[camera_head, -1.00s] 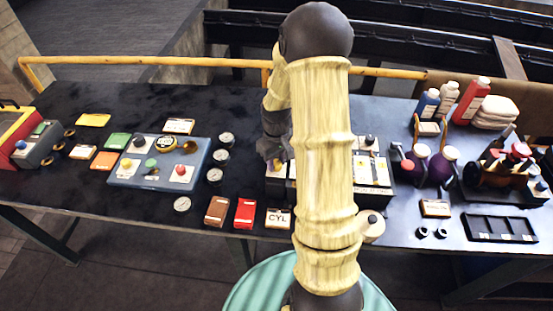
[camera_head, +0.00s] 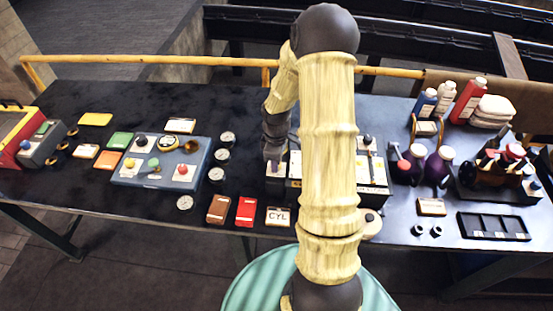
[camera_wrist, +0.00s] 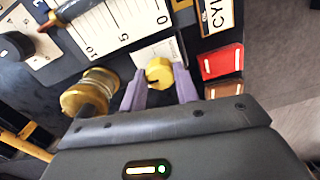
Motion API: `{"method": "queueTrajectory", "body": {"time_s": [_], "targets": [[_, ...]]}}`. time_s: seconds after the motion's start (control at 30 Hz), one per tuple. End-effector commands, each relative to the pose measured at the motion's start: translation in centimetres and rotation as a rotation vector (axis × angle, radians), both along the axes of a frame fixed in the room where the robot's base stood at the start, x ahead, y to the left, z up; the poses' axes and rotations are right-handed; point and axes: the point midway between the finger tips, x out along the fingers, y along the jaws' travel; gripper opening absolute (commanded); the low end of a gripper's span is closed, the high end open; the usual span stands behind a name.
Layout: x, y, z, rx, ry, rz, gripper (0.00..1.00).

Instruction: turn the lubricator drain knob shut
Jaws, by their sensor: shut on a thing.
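A small round yellow knob (camera_wrist: 158,70) with a dark slot stands on a white label plate. It is the knob at my gripper, and I take it for the lubricator drain knob; the label is too small to read. My gripper (camera_wrist: 160,76) has its two purple fingers on either side of this knob, shut on it. In the head view my gripper (camera_head: 274,150) is down at the left end of the white-topped unit (camera_head: 293,168), which my arm partly covers. The knob is hidden there.
A brass cylinder (camera_wrist: 90,92) stands close left of the fingers in the wrist view. A white scale plate (camera_wrist: 118,28) lies beyond. Red (camera_head: 245,212) and brown (camera_head: 219,209) blocks and a CYL card (camera_head: 277,216) lie in front. Gauges (camera_head: 222,155) stand left.

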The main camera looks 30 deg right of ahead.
Motion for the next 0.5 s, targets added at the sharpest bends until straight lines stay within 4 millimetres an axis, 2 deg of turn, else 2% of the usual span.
{"method": "queueTrajectory", "body": {"time_s": [0.37, 0.4, 0.5], "targets": [[0.21, -0.05, 0.15, -0.002, -0.006, 0.008, 0.08], [0.21, -0.05, 0.16, -0.002, -0.006, 0.008, 0.34], [0.17, -0.03, 0.13, -0.002, -0.005, 0.007, 0.52]]}}
